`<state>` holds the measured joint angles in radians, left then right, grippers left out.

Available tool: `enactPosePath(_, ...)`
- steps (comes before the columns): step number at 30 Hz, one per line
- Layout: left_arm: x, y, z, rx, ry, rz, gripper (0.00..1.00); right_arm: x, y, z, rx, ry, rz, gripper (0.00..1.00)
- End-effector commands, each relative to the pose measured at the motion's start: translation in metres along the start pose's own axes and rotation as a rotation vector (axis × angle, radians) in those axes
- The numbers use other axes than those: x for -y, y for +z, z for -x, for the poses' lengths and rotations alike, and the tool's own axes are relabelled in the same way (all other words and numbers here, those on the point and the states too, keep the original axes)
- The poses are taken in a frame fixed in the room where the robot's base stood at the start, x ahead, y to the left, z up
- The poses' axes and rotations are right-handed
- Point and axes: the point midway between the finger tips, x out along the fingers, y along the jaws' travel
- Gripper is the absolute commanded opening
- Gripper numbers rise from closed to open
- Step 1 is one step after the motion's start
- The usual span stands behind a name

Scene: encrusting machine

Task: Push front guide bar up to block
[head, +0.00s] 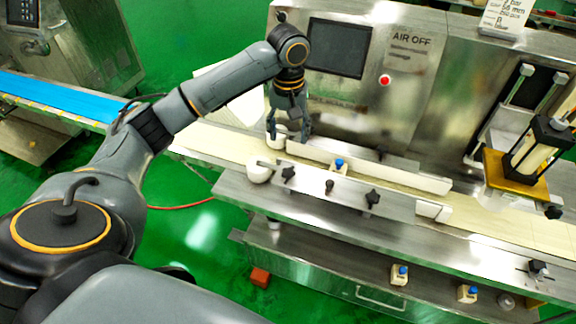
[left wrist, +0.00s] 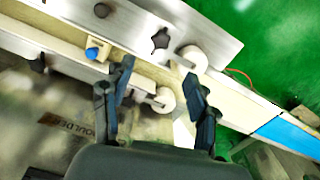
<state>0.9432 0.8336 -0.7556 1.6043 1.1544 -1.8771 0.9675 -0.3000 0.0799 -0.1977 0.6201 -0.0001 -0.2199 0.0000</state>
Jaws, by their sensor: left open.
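The front guide bar, a metal plate (head: 325,192) with black star knobs, lies along the near edge of the conveyor. A white round end piece (head: 258,172) sits at its left end and also shows in the left wrist view (left wrist: 193,58). The rear white guide bar (head: 370,168) runs along the far side, with a white roller (head: 277,139) at its left end. My left gripper (head: 287,137) is open at this rear roller, which shows between the fingers (left wrist: 160,88) in the left wrist view. Contact is unclear. My right gripper is not visible.
The control panel (head: 339,48) rises behind the gripper. A gold-plated press unit (head: 516,174) stands at right.

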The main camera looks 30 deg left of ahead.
Motion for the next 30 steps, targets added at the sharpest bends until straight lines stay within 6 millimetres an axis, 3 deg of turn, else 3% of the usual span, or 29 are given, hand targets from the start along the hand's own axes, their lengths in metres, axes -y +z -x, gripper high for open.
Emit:
enactPosePath(5,0.003,-0.001,-0.005,0.006,-0.005,0.017,0.58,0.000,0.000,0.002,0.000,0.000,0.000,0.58)
enactPosePath(21,0.004,0.000,-0.109,0.005,-0.005,0.013,0.58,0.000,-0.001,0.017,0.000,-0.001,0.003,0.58)
enactPosePath(30,0.003,-0.001,-0.133,0.002,-0.003,0.012,0.58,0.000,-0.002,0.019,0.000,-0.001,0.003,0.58)
